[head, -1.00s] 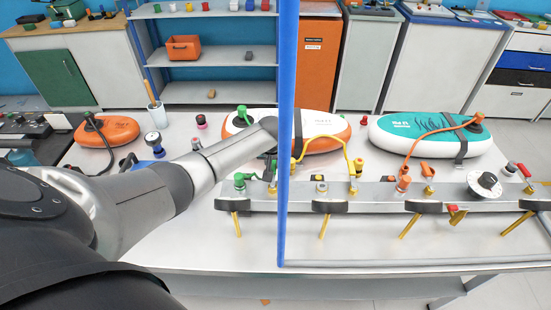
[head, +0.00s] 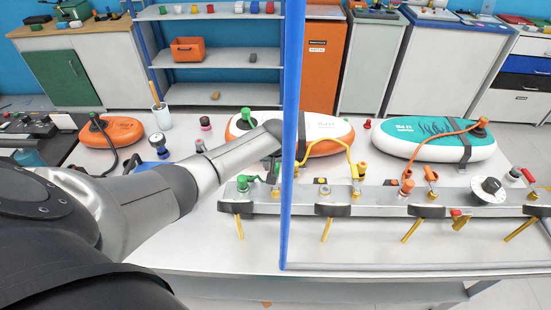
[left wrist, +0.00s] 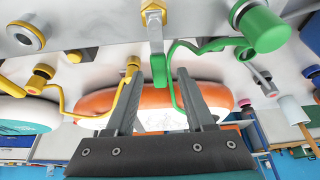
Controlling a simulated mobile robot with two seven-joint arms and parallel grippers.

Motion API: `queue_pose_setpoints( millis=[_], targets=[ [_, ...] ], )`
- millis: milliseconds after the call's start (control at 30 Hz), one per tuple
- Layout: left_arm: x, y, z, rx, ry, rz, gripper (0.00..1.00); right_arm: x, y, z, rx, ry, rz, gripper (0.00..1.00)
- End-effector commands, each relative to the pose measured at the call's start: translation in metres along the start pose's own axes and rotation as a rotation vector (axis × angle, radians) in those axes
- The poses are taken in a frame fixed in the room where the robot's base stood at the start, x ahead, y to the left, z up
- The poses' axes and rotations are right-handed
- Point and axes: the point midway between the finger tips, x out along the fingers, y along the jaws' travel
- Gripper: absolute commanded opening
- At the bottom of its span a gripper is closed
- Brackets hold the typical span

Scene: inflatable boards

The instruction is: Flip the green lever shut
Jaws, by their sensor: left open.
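The green lever (left wrist: 159,70) shows in the left wrist view as a metal arm with a green grip, standing out from a brass nut on the rail. My left gripper (left wrist: 160,76) is open, with its two dark fingertips on either side of the green grip in the picture. I cannot tell whether they touch it. In the head view my left gripper (head: 273,166) is over the left end of the manifold rail (head: 380,199), partly hidden by the blue post. A green hose fitting (head: 243,183) is beside it. My right gripper is not in view.
A blue upright post (head: 290,120) stands close beside my left gripper. Orange-and-white (head: 325,138) and teal (head: 430,138) inflatables lie behind the rail. Hoses run to the rail, which also carries a dial (head: 490,188). The bench top in front is mostly clear.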

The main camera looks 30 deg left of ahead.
Motion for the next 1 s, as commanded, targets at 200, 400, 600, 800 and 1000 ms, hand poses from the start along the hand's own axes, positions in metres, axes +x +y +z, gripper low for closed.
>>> queue_pose_setpoints(
  millis=[200, 400, 600, 800, 1000],
  targets=[
    [-0.023, 0.000, -0.001, 0.001, 0.002, 0.001, 0.54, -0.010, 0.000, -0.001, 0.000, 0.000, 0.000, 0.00],
    [-0.052, -0.001, -0.001, 0.001, 0.003, 0.001, 0.54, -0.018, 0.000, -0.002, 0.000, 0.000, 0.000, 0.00],
    [-0.083, 0.000, -0.001, 0.000, 0.003, 0.001, 0.54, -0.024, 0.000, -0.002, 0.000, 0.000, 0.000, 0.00],
    [-0.115, 0.000, -0.001, -0.001, 0.002, 0.001, 0.54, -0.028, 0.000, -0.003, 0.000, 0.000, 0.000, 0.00],
    [-0.140, 0.000, 0.000, -0.001, 0.001, 0.001, 0.54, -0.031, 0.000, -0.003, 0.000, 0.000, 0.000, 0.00]
  ],
)
